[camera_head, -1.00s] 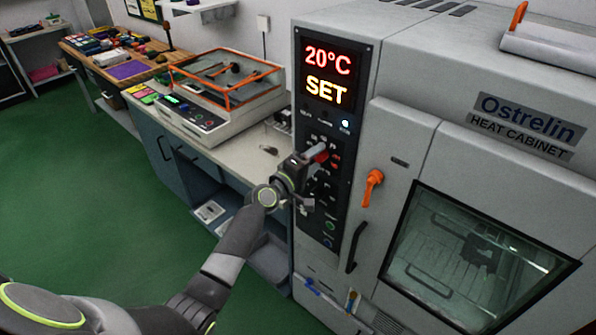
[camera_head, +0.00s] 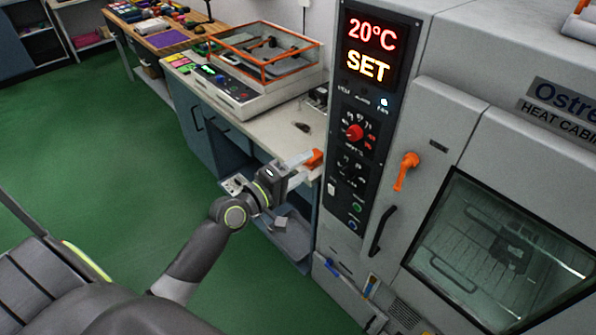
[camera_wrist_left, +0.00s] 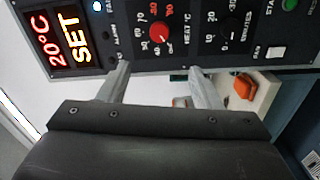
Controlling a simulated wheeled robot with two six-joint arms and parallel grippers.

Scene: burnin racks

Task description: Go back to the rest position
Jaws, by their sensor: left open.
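My left gripper (camera_head: 303,168) is open and empty, in front of the cabinet's control panel (camera_head: 352,190) and to its left in the head view. The left wrist view shows both fingers (camera_wrist_left: 160,70) spread apart with nothing between them. Beyond them are the red knob (camera_wrist_left: 160,30) and the lit 20°C SET display (camera_wrist_left: 68,38). In the head view the red knob (camera_head: 354,132) is clear of the gripper. An orange piece (camera_head: 315,157) shows just behind the fingertips; the left wrist view shows it beside one finger, not between them. My right gripper is not in view.
The heat cabinet (camera_head: 455,110) fills the right, with an orange handle (camera_head: 406,171) and a shut windowed door. A counter (camera_head: 282,128) with an orange-framed clear case (camera_head: 265,50) stands behind my arm. Green floor (camera_head: 110,150) is open at left.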

